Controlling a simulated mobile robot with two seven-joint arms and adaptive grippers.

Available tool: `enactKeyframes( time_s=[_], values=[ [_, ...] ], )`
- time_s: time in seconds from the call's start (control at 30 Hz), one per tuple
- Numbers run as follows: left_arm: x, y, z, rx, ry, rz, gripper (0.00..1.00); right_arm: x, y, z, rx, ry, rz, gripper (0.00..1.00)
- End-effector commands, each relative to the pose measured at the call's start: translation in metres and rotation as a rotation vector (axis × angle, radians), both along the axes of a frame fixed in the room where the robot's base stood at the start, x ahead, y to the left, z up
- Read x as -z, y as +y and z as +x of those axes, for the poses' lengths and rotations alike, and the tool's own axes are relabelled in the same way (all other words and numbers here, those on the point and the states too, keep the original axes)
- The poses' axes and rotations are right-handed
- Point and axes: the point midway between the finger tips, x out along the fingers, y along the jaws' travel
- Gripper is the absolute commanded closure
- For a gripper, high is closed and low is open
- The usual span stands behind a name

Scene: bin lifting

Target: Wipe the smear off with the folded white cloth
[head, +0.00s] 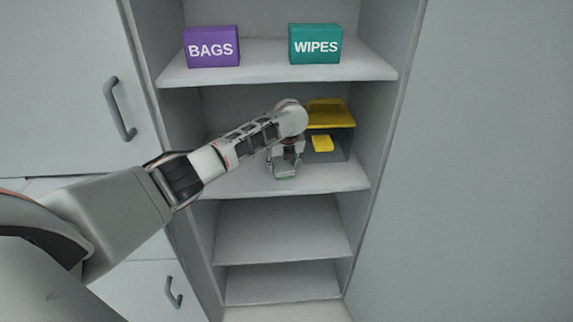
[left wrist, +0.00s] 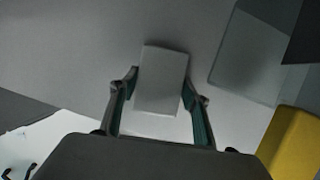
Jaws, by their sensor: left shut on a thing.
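My left gripper (head: 285,163) reaches into the cabinet and points down at the middle shelf. It is shut on the folded white cloth (head: 285,175), which is small and partly hidden by the fingers in the head view. In the left wrist view the cloth (left wrist: 162,78) is a pale rectangular pad between the two fingertips. It is at or close above the shelf; I cannot tell if it touches. No smear can be made out in either view; the gripper and cloth may cover it. My right gripper is not in view.
A dark see-through bin (head: 341,149) with a yellow lid (head: 330,113) stands on the middle shelf (head: 340,180), just right of my gripper. Above, a purple BAGS box (head: 211,47) and a teal WIPES box (head: 315,44) stand on the upper shelf. Cabinet walls flank both sides.

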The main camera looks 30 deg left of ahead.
Motion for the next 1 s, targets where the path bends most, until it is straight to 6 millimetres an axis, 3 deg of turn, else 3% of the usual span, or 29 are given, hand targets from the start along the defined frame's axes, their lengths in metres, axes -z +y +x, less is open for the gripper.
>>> enactKeyframes(
  time_s=[1.0],
  values=[
    [0.004, 0.058, -0.036, -0.002, 0.004, 0.001, 0.73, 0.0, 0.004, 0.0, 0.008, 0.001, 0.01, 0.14]
  ],
)
